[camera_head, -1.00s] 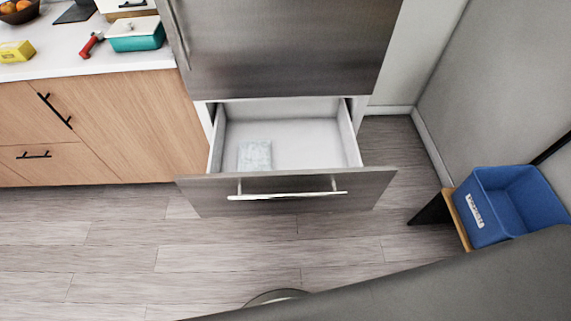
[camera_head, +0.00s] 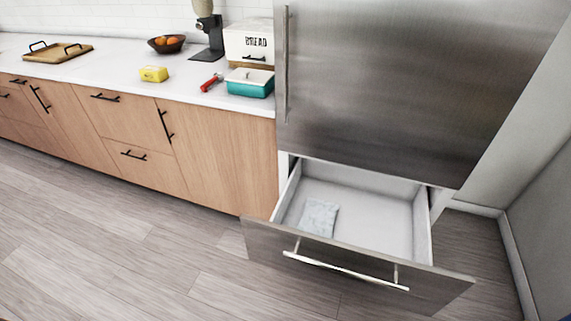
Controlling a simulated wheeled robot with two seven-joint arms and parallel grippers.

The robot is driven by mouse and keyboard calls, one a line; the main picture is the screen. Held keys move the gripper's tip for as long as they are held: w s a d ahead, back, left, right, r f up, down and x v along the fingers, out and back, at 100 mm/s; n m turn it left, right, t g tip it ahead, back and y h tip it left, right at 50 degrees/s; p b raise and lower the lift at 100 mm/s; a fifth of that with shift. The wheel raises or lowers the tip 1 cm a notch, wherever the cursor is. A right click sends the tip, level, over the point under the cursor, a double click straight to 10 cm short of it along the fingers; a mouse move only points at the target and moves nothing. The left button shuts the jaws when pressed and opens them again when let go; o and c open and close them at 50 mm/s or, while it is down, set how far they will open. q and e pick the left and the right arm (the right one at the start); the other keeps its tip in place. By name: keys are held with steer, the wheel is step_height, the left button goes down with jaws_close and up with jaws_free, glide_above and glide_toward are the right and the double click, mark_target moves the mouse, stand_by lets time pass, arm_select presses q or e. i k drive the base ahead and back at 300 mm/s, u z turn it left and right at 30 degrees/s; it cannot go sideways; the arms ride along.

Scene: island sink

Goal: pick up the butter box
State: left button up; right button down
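A small yellow box (camera_head: 154,74), which looks like the butter box, sits on the white countertop (camera_head: 110,75) near its front edge, left of a red-handled item and a teal dish. Nothing touches it. Neither of my grippers shows in the head view.
The fridge's bottom drawer (camera_head: 350,266) is pulled out over the floor, with a pale packet (camera_head: 319,217) inside. A teal dish with a white lid (camera_head: 250,83), a red item (camera_head: 211,82), a bread box (camera_head: 249,43), a fruit bowl (camera_head: 166,44) and a wooden tray (camera_head: 58,53) stand on the counter. The floor at left is clear.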

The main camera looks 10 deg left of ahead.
mark_target(149, 73)
steer(key=u, duration=2.45)
steer(key=i, duration=2.6)
steer(key=z, duration=3.4)
